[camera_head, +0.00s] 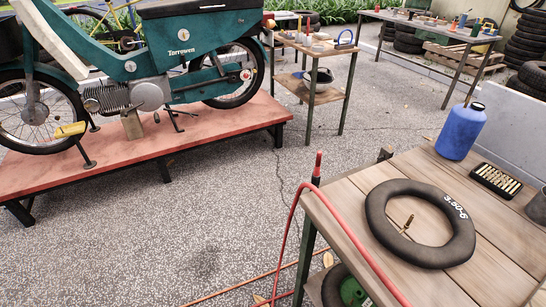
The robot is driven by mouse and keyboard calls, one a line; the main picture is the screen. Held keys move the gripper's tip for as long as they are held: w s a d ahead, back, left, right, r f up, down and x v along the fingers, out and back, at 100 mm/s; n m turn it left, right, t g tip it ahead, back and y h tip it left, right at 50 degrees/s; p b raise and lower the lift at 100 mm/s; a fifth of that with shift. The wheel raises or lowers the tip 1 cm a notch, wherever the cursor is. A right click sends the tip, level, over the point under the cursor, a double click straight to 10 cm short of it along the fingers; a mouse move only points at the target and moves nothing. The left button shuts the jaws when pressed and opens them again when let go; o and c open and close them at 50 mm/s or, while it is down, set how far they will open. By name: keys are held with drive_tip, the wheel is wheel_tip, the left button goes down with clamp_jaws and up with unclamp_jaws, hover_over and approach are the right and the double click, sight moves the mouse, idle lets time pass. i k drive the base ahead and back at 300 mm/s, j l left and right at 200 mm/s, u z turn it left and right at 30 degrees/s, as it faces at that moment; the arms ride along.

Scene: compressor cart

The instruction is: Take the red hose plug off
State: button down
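A slim upright red piece, which looks like the red hose plug (319,161), stands at the far left corner of the wooden cart top (460,285). Its lower end is dark and sits by the table edge. A red hose (350,237) arches close beside it, one side dropping past the table edge and the other running over the cart top toward the bottom of the picture. I cannot tell whether the hose joins the red piece. My gripper is not in view.
A black inner tube (425,250) with a brass valve lies on the cart top. A blue bottle (460,131) and a tray of small parts (496,181) stand behind it. A green moped (165,60) stands on a red platform (200,135). Open paving lies between.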

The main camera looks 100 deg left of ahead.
sight(316, 179)
drive_tip(key=u, duration=2)
drive_tip(key=i+j+u, duration=0.25)
drive_tip(key=u, duration=0.15)
drive_tip(key=i+j+u, duration=0.2)
drive_tip(key=u, duration=0.2)
